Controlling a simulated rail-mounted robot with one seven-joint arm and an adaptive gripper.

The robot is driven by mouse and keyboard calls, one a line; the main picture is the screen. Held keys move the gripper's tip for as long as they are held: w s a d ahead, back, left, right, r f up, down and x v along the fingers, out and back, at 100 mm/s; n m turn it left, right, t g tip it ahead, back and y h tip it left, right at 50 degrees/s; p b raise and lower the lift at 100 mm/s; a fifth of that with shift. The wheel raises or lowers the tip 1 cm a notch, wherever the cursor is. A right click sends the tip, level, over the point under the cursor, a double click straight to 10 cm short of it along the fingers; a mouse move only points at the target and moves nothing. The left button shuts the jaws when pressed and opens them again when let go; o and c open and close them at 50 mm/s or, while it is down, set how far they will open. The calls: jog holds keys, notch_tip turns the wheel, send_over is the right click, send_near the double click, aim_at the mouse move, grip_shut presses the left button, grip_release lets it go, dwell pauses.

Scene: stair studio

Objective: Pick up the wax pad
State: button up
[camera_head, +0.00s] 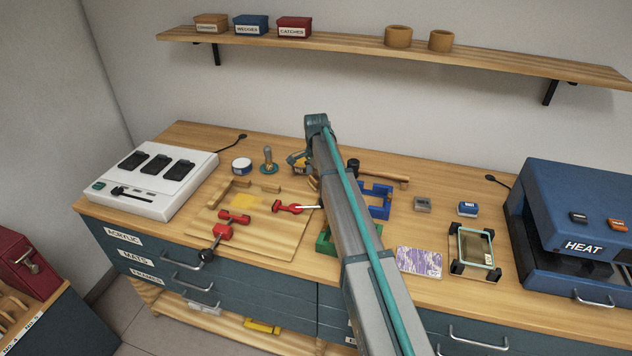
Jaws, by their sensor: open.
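A flat yellow square (246,201) lies on the wooden board at the left part of the bench. It may be the wax pad, but no label shows and I cannot tell for sure. Small wooden strips (236,186) lie along its far and left sides. My arm rises from the lower right and crosses the middle of the view.
Red clamps (233,217) sit on the board (265,240) near the yellow square. A white control box (150,180) stands left and a blue heat press (575,225) right. A shelf (340,45) hangs above.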

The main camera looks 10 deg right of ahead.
jog(key=c, duration=1.4)
jog(key=shift+r, duration=0.1)
jog(key=shift+c, duration=0.2)
jog(key=shift+r, duration=0.25)
jog(key=shift+r+b, duration=0.4)
jog(key=shift+r, duration=0.55)
jog(key=s+d+r+b, duration=0.1)
jog(key=s+r+b, duration=0.3)
jog(key=s+r, duration=0.6)
jog(key=s, duration=0.4)
jog(key=shift+d+r, duration=0.2)
jog(key=shift+d, duration=0.05)
jog(key=o, duration=0.5)
jog(key=shift+c, duration=1.2)
